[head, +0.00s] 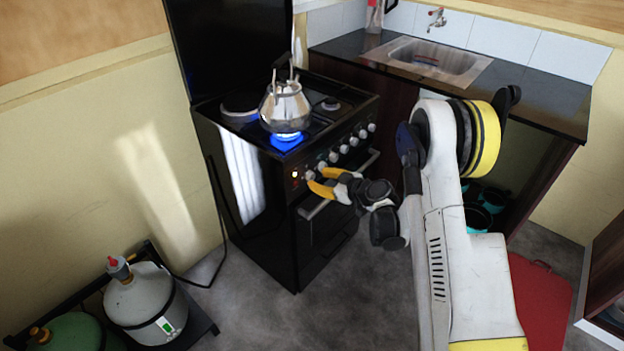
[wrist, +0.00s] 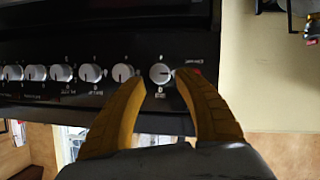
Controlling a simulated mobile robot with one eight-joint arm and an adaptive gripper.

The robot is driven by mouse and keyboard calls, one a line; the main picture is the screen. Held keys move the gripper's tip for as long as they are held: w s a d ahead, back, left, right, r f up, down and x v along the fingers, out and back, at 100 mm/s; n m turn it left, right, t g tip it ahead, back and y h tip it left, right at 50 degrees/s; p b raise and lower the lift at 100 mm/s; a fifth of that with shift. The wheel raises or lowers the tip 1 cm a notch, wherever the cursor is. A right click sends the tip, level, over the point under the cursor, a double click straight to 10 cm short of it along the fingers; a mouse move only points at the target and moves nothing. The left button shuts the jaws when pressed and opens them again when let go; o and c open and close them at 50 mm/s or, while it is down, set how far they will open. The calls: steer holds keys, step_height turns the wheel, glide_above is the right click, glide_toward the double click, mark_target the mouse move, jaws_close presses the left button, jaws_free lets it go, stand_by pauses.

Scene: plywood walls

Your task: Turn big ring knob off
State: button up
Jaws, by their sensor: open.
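A row of round silver knobs runs along the black stove's (head: 248,190) front panel. In the wrist view one knob (wrist: 160,73) shows between my fingertips, with its mark turned sideways; the neighbouring knobs' marks look vertical. I cannot read which label names the big ring. In the head view my gripper (head: 314,181) is at the left end of the knob row, close to the panel, beside an orange light. My yellow fingers are open, one on each side of the knob; the wrist view shows them too (wrist: 162,78). Whether they touch it is unclear.
A blue flame (head: 287,140) burns under a silver kettle (head: 286,106) on the front left burner. The oven handle (head: 318,208) juts out below the knobs. A counter with a sink (head: 425,62) stands right of the stove. A gas cylinder (head: 146,300) stands at lower left.

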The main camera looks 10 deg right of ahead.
mark_target(313, 177)
steer(key=b+x, duration=0.1)
steer(key=x, duration=0.3)
jaws_close()
